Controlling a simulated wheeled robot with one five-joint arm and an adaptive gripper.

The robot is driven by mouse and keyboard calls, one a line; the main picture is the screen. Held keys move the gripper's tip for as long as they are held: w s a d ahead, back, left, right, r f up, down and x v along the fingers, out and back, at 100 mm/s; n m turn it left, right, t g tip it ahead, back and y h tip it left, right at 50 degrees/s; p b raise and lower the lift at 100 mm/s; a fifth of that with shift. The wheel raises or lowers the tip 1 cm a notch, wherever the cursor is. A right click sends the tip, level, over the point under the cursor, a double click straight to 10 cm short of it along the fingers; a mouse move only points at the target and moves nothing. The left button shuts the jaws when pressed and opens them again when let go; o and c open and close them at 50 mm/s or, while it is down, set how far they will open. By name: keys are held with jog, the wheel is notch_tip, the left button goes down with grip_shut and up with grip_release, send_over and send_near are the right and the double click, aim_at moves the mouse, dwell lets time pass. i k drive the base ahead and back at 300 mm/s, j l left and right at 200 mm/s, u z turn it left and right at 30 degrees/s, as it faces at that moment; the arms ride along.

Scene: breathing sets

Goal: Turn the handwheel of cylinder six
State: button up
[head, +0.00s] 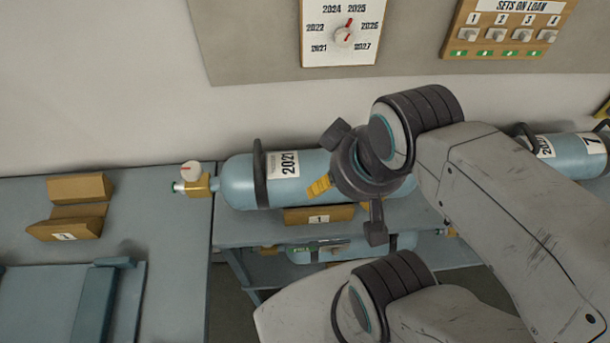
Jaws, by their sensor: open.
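A blue cylinder (238,182) marked 2021 lies on its side on a rack in the middle, its brass valve (198,187) pointing left. A white gauge (191,171) with a red needle sits on the valve, and a small pale and green end piece (179,187) sticks out left. I cannot make out a handwheel for sure. No number six is readable on any cylinder. My gripper (356,182) is open, its fingers spread in front of this cylinder's right part, which it hides. I cannot tell if it touches. The gripper is well right of the valve.
A wooden cradle (318,214) labelled 1 is under the cylinder. Another cylinder (318,248) lies on the shelf below. One marked 7 (568,153) lies at right, behind my arm. An empty wooden cradle (78,207) stands on the left table. A year dial (340,33) and "Sets on loan" board (508,28) hang behind.

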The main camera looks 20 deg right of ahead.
aim_at(191, 170)
jog(key=j+u, duration=0.15)
jog(key=u, duration=0.2)
jog(key=j+u, duration=0.2)
jog(key=u, duration=0.15)
